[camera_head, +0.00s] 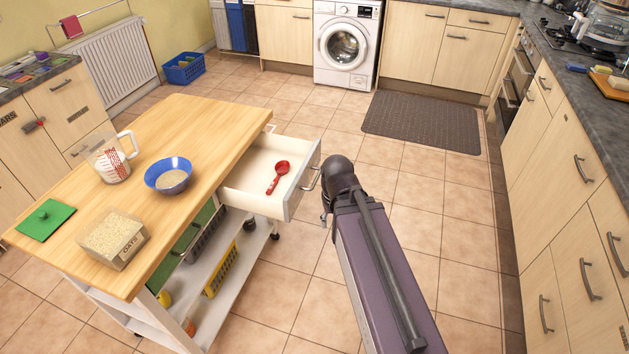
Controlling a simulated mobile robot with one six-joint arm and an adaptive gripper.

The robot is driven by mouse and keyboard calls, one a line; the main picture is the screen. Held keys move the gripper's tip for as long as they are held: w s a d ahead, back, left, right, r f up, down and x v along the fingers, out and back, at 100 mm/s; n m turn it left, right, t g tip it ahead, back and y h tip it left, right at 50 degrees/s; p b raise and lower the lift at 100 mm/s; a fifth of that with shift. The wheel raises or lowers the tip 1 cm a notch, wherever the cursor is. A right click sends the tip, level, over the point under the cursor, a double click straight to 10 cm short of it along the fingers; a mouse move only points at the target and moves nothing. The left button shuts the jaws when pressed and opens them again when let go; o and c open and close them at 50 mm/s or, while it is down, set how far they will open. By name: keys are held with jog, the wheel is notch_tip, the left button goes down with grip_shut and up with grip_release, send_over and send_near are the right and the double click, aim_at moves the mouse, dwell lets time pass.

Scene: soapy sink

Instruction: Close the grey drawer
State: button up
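The grey drawer (302,188) is pulled out from the right side of the wooden-topped trolley (215,112). Its front panel faces right and carries a metal handle (311,180). A red measuring scoop (278,177) lies inside on the pale drawer floor. My arm reaches up from the bottom of the picture, and its rounded dark joint is just right of the drawer front in the picture. I cannot tell whether it touches the drawer. My gripper does not show clearly; the arm hides whatever is beneath it.
On the trolley top stand a measuring jug (110,159), a blue bowl (168,176), an oats container (113,238) and a green lid (45,220). Baskets sit on its lower shelf. Tiled floor is free right of the trolley, with a dark mat (422,121) and counters beyond.

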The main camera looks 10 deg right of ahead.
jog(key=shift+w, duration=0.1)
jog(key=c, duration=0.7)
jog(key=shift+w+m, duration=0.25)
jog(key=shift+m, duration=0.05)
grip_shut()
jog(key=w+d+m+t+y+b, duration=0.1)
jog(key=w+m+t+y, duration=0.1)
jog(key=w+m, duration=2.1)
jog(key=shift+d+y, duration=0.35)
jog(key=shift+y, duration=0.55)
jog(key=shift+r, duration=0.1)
